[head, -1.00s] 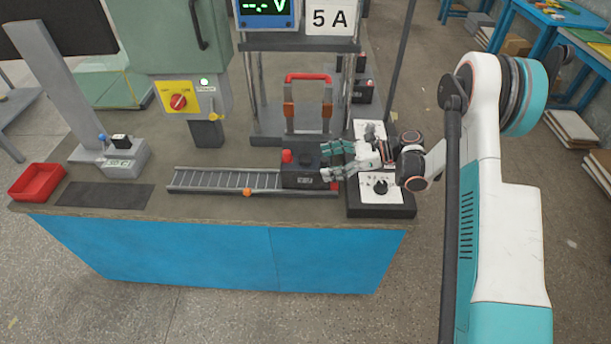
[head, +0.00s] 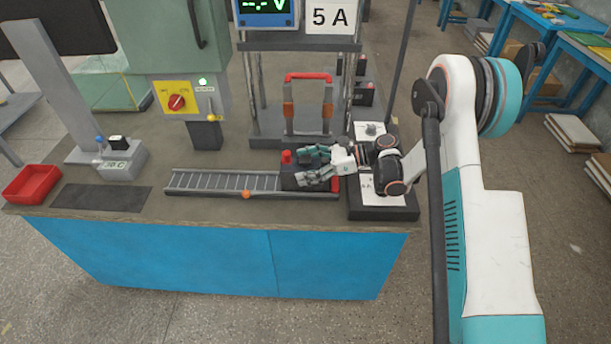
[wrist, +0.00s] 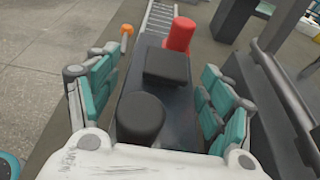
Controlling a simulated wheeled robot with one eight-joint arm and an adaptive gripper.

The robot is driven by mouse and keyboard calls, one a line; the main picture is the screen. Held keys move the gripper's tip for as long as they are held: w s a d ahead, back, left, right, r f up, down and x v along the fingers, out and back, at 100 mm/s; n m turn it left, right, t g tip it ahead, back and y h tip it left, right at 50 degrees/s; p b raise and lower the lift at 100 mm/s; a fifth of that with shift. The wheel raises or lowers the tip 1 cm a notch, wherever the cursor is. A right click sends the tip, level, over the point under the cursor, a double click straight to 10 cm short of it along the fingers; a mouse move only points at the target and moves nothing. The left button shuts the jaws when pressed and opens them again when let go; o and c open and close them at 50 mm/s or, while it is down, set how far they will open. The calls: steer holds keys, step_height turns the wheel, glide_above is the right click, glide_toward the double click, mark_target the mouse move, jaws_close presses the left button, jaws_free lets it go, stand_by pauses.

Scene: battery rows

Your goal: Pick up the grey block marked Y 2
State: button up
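A dark grey block (head: 290,182) with a red knob on top sits at the right end of the roller track. No Y 2 marking is readable on it now; my gripper hides much of its front. In the wrist view the block (wrist: 172,103) lies lengthwise below my gripper, with a red knob at the far end, a raised black part in the middle and a round black knob near the palm. My gripper (head: 312,166) is open, with its teal-and-grey fingers on either side of the block. They also show in the wrist view (wrist: 160,88). Firm contact cannot be told.
The roller track (head: 222,182) runs left with an orange knob in front. A white-topped panel box (head: 385,206) stands under my wrist. A frame with a red-handled part (head: 308,78) stands behind. Other dark blocks (head: 362,94) sit at the back. A red tray (head: 32,184) is at far left.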

steer(key=c, duration=1.4)
jaws_close()
steer(key=shift+r, duration=0.15)
